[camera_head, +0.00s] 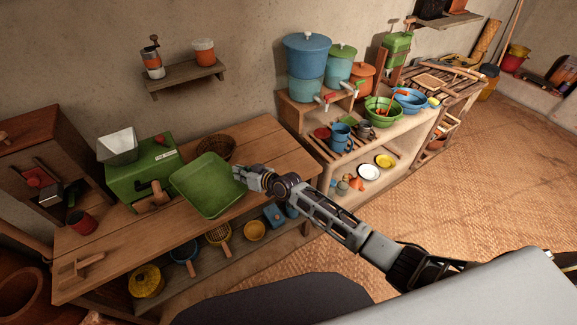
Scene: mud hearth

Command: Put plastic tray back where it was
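The green plastic tray (205,187) is in the middle left of the head view, over the wooden table (130,240) and just in front of the green box-shaped machine (125,180). It looks tilted, with its inside facing me. My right gripper (241,177) reaches in from the right and is at the tray's right rim, with its fingers closed on that rim. Whether the tray's lower edge touches the table cannot be told. My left gripper is not in view.
A wicker basket (216,148) stands behind the tray. A red cup (82,222) and a wooden piece (80,268) are on the table's left part. The table's front middle is bare. A shelf unit (400,150) with buckets and bowls stands to the right.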

